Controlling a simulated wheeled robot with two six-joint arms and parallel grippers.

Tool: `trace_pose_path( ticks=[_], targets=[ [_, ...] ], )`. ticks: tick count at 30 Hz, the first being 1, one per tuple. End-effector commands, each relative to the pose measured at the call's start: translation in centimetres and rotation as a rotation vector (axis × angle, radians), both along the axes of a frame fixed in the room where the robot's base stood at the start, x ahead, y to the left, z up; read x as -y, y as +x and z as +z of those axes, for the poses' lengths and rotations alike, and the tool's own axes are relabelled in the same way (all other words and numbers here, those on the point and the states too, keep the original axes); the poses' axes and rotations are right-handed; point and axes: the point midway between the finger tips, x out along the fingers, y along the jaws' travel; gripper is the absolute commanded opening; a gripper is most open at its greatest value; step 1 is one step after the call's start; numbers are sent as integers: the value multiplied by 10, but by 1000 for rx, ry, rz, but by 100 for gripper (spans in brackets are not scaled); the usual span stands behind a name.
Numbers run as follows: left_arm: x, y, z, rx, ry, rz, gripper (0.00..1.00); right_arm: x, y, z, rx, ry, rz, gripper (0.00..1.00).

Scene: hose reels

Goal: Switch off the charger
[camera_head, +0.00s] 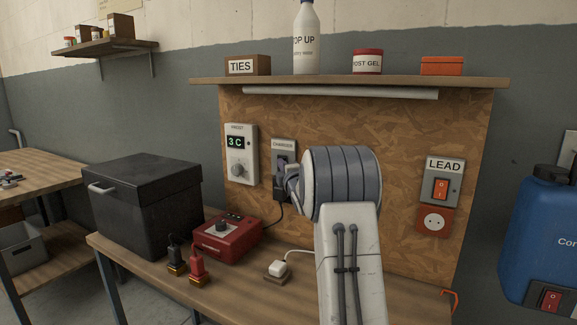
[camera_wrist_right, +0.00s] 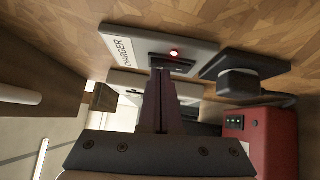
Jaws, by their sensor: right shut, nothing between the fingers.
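The charger switch plate (camera_head: 284,146), labelled CHARGER, is on the chipboard panel, left of my right arm. In the right wrist view the plate (camera_wrist_right: 122,46) shows a small red light lit beside a dark switch area. My right gripper (camera_wrist_right: 161,74) is shut and empty, its fingertips at the lower edge of the dark switch area; contact cannot be told. In the head view the right gripper (camera_head: 287,179) partly covers the plate. The red charger box (camera_head: 226,238) stands on the bench and also shows in the wrist view (camera_wrist_right: 270,140). My left gripper is out of view.
A black plug (camera_wrist_right: 240,82) with a cable sits beside the plate. A frost dial box (camera_head: 240,153) is to its left, a LEAD switch box (camera_head: 441,183) to the right. A shelf (camera_head: 340,80) overhangs.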

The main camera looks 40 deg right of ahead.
Motion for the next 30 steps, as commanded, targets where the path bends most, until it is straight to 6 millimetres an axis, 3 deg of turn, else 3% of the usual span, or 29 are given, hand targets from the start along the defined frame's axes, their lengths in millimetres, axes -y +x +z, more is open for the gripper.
trace_pose_path(
  ticks=[1,11,19,24,30],
  targets=[
    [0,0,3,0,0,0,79,-12,9,3,-5,13,17,0],
    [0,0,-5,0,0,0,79,-11,4,0,-4,11,8,0],
    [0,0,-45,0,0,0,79,-41,-11,0,0,8,2,0],
    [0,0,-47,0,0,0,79,-51,-53,9,-2,10,-5,0],
    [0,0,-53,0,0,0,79,-63,-88,13,-3,10,-6,0]
  ],
)
